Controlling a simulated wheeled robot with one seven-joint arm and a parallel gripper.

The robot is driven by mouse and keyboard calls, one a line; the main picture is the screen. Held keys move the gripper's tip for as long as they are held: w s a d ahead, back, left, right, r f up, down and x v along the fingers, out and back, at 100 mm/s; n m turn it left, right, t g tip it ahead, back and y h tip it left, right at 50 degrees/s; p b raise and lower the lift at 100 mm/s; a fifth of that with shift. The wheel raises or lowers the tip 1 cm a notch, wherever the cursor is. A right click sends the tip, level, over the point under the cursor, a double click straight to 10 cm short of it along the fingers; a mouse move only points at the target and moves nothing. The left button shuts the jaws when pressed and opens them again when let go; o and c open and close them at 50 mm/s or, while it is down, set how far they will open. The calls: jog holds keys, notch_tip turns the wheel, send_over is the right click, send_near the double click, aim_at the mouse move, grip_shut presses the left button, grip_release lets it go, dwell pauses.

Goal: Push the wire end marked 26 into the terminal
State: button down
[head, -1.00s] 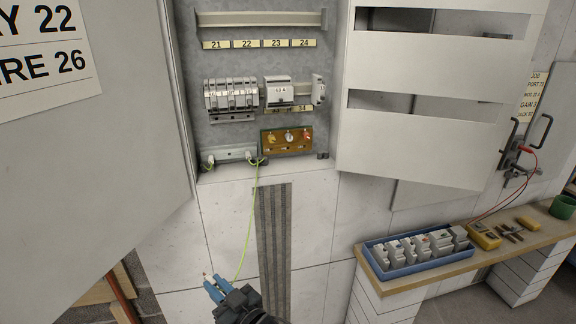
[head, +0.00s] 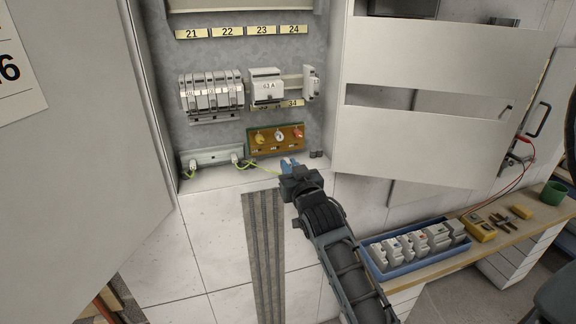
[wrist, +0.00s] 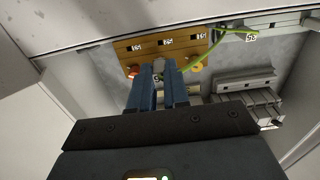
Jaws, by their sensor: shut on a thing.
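A brown terminal block (head: 276,138) with yellow, white and red fittings is fixed low on the cabinet's back panel. In the wrist view the block (wrist: 165,42) appears upside down, with three white labels too small to read. My gripper (head: 289,164) is just below the block's right part, apart from it as far as I can tell. Its blue fingers (wrist: 158,80) are shut on the end of a yellow-green wire (head: 262,169). The wire also shows in the wrist view (wrist: 200,57), running to a pale strip. A small mark near the fingertips is unreadable; the wire's tip is hidden.
A pale strip (head: 213,158) with two wire fittings is left of the block. Grey breakers (head: 212,93) sit on the rail above. Large grey doors (head: 430,110) stand open on both sides. A blue tray (head: 368,245) of modules rests on the bench at right.

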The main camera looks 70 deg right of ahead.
jog(key=shift+b+x, duration=0.65)
jog(key=shift+x, duration=2)
jog(key=shift+w+d+b, duration=0.3)
jog(key=shift+w+d, duration=0.2)
dwell(1.4)
jog(key=c, duration=1)
grip_release()
jog(key=shift+c, duration=0.2)
jog(key=b+v, duration=0.1)
jog(key=v, duration=0.6)
jog(key=shift+s+a, duration=0.3)
